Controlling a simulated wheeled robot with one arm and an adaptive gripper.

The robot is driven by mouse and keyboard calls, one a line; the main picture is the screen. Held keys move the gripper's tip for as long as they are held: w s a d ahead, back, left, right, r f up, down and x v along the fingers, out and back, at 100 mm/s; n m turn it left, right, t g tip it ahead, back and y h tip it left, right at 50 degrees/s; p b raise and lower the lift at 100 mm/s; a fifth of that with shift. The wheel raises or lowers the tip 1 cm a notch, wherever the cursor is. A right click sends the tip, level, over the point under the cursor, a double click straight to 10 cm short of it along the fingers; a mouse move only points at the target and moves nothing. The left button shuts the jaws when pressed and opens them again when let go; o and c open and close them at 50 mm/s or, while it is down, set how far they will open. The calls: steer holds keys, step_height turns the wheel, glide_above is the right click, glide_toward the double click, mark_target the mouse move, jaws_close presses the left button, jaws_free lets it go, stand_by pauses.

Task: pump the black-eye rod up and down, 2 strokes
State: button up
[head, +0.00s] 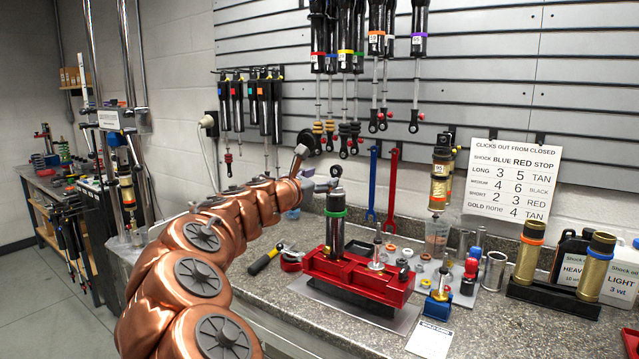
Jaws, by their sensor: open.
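A red vise (358,278) sits on the speckled bench. A dark shock body (336,236) with a green band stands upright in its left part. A dark ring-shaped eye (336,171) shows above this body, at the top of what looks like its rod. My gripper (328,184) is open beside the eye, coming in from the left at about its height. The fingertips are small and overlap the rod in the picture; I cannot tell whether they touch it. My copper-coloured arm hides part of the bench at left.
A thin metal rod (378,248) stands upright at the vise's right part. Small rings and cups lie to the right, near a gold shock (441,175). A hammer (265,260) lies left of the vise. Shocks hang on the wall above. A settings sign (515,178) stands behind.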

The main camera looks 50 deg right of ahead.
mark_target(334, 173)
steer(key=shift+w+d+p, duration=0.15)
steer(key=shift+d+p, duration=0.6)
steer(key=shift+d, duration=2.95)
jaws_close()
